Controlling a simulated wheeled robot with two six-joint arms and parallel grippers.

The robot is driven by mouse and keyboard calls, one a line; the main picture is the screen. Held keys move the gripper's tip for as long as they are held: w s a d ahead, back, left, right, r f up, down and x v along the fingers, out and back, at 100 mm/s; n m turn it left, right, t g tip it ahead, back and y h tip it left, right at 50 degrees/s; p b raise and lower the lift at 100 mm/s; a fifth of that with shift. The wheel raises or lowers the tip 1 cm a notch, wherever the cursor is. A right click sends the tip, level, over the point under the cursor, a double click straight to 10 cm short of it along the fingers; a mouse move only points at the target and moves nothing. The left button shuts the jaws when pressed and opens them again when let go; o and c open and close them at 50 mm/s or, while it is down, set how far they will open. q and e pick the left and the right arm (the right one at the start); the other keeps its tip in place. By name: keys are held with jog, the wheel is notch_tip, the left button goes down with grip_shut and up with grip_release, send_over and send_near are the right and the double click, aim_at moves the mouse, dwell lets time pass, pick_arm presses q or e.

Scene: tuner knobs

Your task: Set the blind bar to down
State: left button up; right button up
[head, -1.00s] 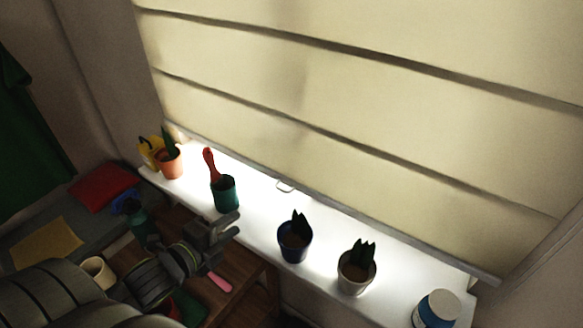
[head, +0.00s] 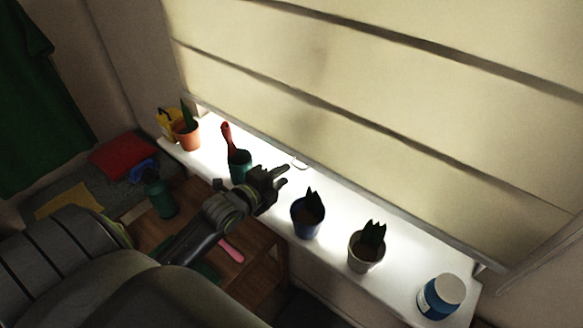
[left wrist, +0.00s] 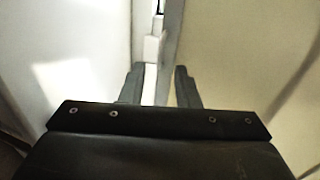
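The cream blind (head: 330,80) hangs over the window, its bottom bar (head: 400,218) a little above the bright sill. A small pale loop handle (head: 300,164) shows at the bar's lower edge. My left gripper (head: 284,175) is just below and left of the loop, over the sill, and looks apart from it. In the left wrist view my left gripper (left wrist: 160,82) is open with nothing between its fingers. The blind (left wrist: 235,55) fills the right side there, and a narrow white part (left wrist: 153,48) lies ahead of the fingers. My right gripper is not in view.
The green pot is close beside my left gripper.

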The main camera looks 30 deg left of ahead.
pick_arm(q)
jog(key=shift+p+x, duration=0.3)
jog(key=shift+x, duration=2.1)
jog(key=shift+c, duration=0.4)
grip_shut()
